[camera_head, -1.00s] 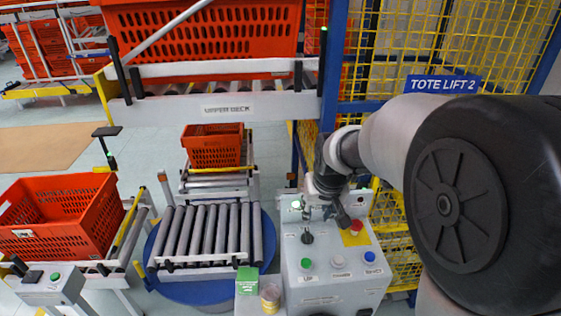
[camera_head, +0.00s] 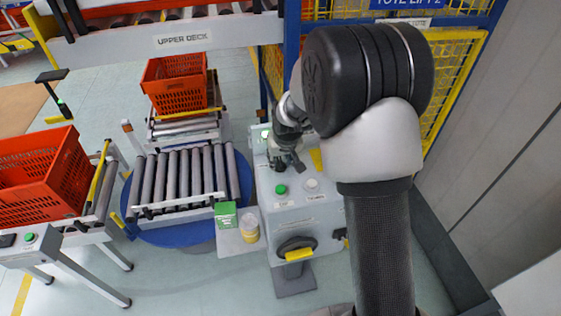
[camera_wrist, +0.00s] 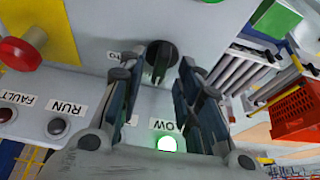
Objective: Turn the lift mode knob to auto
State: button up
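The black lift mode knob (camera_wrist: 160,56) shows in the wrist view on the pale panel, just beyond and between my fingertips. Its grip bar points roughly along the fingers. A label (camera_wrist: 113,55) beside it is partly hidden by the left finger. My gripper (camera_wrist: 157,74) is open, with one finger on each side of the knob and visible gaps; I cannot tell any contact. In the head view my gripper (camera_head: 288,160) is over the back left of the control box (camera_head: 304,215) and hides most of the knob area.
In the head view a green box (camera_head: 226,215) and a yellow jar (camera_head: 249,228) stand left of the control box. A roller turntable (camera_head: 185,182) is further left.

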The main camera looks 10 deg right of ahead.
jog(key=shift+w+f, duration=0.2)
jog(key=shift+f, duration=0.3)
jog(key=shift+c, duration=0.6)
grip_shut()
